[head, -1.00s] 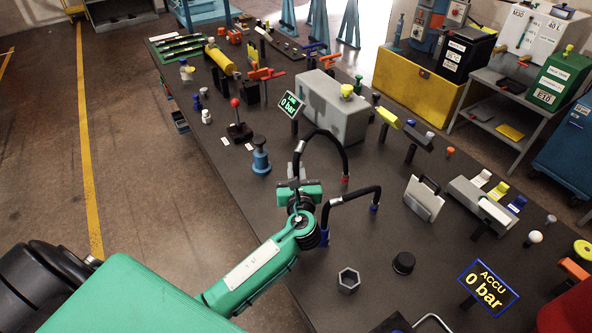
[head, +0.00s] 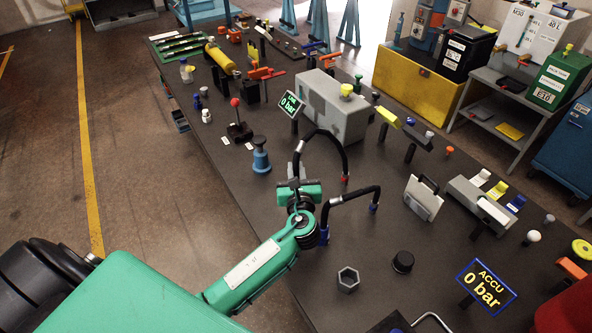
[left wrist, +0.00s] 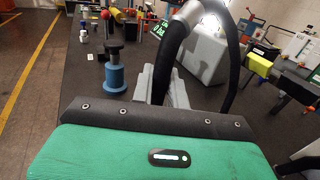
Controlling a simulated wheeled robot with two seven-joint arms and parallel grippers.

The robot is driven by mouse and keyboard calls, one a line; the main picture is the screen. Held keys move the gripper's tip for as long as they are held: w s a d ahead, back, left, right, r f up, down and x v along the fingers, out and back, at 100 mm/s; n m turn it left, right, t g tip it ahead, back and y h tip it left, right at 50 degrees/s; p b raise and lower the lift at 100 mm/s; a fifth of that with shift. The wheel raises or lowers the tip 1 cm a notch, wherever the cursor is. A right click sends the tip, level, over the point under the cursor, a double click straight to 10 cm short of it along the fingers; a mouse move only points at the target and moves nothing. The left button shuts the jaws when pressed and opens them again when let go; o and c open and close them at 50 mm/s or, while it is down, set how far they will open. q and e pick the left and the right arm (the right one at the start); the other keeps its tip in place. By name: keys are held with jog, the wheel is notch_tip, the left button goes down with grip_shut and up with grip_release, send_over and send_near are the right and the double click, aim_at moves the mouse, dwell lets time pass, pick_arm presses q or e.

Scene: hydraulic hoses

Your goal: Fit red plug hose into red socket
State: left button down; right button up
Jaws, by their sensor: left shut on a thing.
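The red-marked hose (head: 331,138) is black and arches above the bench. A red collar (head: 344,179) marks its right end at the bench top, and a silver sleeve (head: 300,147) shows on its left side. My left gripper (head: 293,171) is shut on the hose's left part below that sleeve. In the left wrist view the black hose (left wrist: 168,62) runs down to the grey fingers (left wrist: 163,86). The held end and any plug on it are hidden by the gripper. I cannot make out the red socket. My right gripper is not in view.
A second black hose (head: 350,194) with blue collars stands close right of my gripper. A blue cylinder with a dark knob (head: 260,158) stands to its left. A grey box (head: 335,108) and the LINE display (head: 291,104) are behind. A hex nut (head: 348,280) lies in front.

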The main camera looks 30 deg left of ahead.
pick_arm(q)
jog(key=shift+r, duration=0.1)
dwell(0.4)
jog(key=shift+f+b, duration=0.45)
jog(key=shift+f, duration=0.8)
jog(key=shift+f+b, duration=0.65)
jog(key=shift+f, duration=0.4)
jog(key=c, duration=1.3)
grip_release()
notch_tip(320, 180, up, 20)
jog(key=shift+f, duration=0.1)
